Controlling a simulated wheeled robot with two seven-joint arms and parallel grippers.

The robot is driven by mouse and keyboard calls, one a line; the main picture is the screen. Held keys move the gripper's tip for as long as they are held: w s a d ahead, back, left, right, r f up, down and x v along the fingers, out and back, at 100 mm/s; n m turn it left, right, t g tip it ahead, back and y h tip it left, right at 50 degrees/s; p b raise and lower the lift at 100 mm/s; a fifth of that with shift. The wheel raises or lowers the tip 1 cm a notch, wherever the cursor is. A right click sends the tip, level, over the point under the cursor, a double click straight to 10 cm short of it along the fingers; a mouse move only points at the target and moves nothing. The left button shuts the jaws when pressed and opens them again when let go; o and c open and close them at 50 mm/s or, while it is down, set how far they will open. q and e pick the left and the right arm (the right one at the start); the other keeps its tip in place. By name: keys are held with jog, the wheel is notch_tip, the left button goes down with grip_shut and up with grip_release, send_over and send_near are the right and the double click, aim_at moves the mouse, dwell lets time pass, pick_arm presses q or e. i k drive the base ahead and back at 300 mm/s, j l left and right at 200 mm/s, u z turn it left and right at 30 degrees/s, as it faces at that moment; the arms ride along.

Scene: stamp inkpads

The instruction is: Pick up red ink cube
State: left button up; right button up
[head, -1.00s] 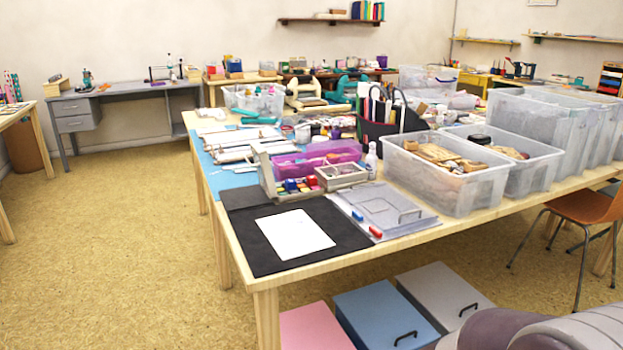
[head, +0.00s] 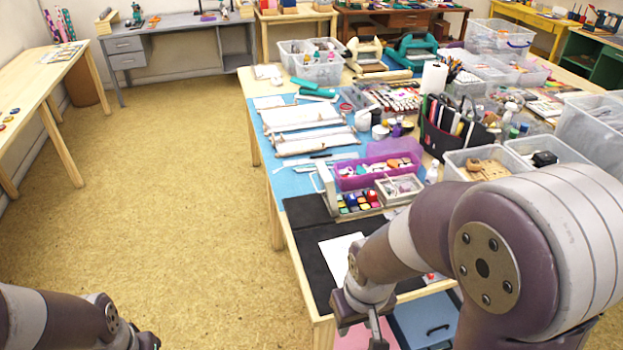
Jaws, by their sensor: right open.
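Several small coloured ink cubes (head: 358,201), including red, blue and yellow ones, sit in a low grey holder at the left end of the table. A separate small red piece (head: 430,276) shows just past my right forearm, mostly hidden. My right gripper (head: 359,326) is open and empty. It points down at the table's front edge, beside the black mat (head: 307,232) and nearer than the ink cubes. My left arm shows at the bottom left, but its gripper is out of the frame.
A white sheet (head: 338,254) lies on the black mat, partly behind my right arm. A purple bin (head: 350,182) and a small grey tray (head: 400,190) stand by the cubes. Clear bins (head: 478,158) are further right. The floor left of the table is open.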

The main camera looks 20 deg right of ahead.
aim_at(371, 196)
jog(key=i+j+u, duration=0.15)
jog(key=i, duration=1)
jog(key=i+z, duration=0.45)
jog(key=i+j+z, duration=0.25)
jog(key=z, duration=0.2)
jog(key=i+j+z, duration=0.65)
jog(key=z, duration=0.25)
jog(key=j, duration=0.1)
